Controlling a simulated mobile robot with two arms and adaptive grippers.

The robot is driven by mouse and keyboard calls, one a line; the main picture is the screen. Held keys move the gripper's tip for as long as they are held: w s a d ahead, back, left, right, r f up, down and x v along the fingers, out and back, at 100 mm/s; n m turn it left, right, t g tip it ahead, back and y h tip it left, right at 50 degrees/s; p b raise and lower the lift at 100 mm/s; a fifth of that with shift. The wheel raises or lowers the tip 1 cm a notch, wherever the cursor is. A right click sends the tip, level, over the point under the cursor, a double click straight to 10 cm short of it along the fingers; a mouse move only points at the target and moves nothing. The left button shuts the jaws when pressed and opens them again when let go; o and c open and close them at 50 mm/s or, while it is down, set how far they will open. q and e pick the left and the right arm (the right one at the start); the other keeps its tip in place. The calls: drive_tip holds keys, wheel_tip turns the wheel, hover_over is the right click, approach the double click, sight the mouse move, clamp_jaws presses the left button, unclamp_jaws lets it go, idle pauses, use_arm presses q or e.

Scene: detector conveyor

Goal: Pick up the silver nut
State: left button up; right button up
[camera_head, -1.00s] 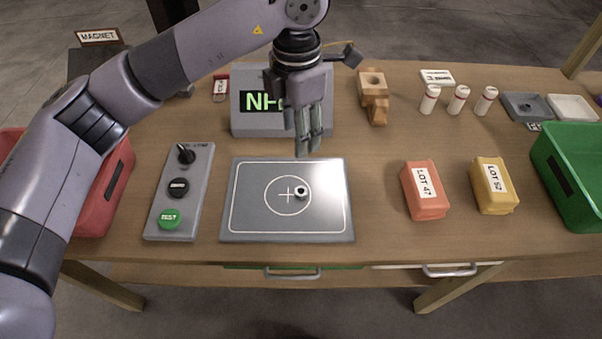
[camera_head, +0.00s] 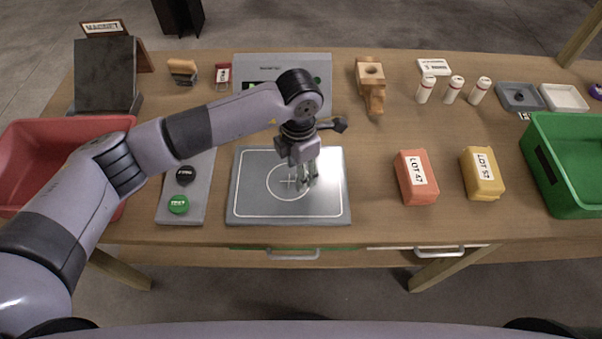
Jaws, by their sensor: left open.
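The grey detector plate (camera_head: 247,202) lies on the table, with a white circle and cross marked on it. My left gripper (camera_head: 306,181) is over the right part of the circle, pointing down, with its fingers open. Its fingertips are low over the plate, where the silver nut lay in the earlier view. The nut itself cannot be made out now, as the fingers cover that spot. I cannot tell whether the fingers touch it. My right gripper is not in view.
A control box with a green button (camera_head: 178,204) stands left of the plate, partly under my left arm. A red bin (camera_head: 60,124) is at left, a green bin (camera_head: 541,158) at right. Orange (camera_head: 415,190) and yellow (camera_head: 470,184) lot blocks stand right of the plate.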

use_arm(q)
drive_tip(key=shift+f, duration=1.1)
clamp_jaws()
